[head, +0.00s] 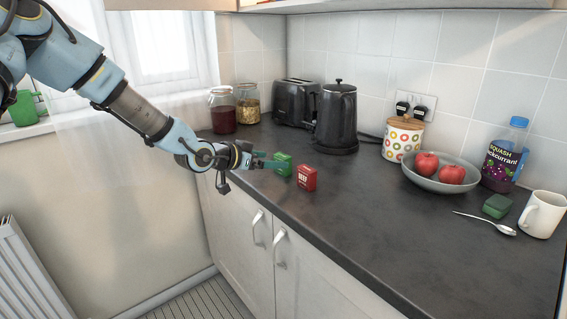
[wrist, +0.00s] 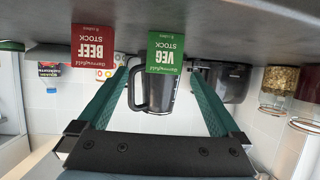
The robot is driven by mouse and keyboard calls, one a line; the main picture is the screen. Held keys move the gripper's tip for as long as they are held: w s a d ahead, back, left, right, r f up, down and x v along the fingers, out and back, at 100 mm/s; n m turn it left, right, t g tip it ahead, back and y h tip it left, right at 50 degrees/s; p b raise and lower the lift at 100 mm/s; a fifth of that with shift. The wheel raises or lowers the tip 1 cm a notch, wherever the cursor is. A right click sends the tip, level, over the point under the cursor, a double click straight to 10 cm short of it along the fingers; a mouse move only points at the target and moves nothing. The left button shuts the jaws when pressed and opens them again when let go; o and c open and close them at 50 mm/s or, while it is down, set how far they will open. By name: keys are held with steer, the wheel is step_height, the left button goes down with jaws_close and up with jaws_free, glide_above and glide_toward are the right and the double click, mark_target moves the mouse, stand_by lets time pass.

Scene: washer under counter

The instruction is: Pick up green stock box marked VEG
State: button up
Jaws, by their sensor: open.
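The green VEG stock box (head: 284,160) stands on the counter near its front edge, and in the wrist view, which is upside down, its VEG label (wrist: 165,55) faces me. My gripper (head: 274,160) is open just left of the box, at about its height. In the wrist view, the teal fingers of my gripper (wrist: 160,76) spread to either side of the green box, with nothing held. I cannot tell whether the fingertips reach past its front face. A red BEEF stock box (head: 307,178) stands close beside it and also shows in the wrist view (wrist: 92,55).
A black kettle (head: 336,120) and toaster (head: 296,101) stand behind, with two jars (head: 222,112) at the back left. A patterned canister (head: 402,140), fruit bowl (head: 440,182), squash bottle (head: 503,158), green block (head: 497,205), spoon (head: 490,222) and mug (head: 541,214) are rightward. The front middle counter is clear.

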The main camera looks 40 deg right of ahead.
mark_target(279, 159)
steer(key=p+x, duration=0.1)
steer(key=x, duration=0.2)
steer(key=shift+w+d+p, duration=0.2)
steer(key=shift+d+p, duration=0.1)
steer(key=shift+p, duration=0.05)
steer(key=shift+d+f, duration=0.35)
steer(key=shift+d, duration=0.1)
steer(key=shift+c, duration=0.4)
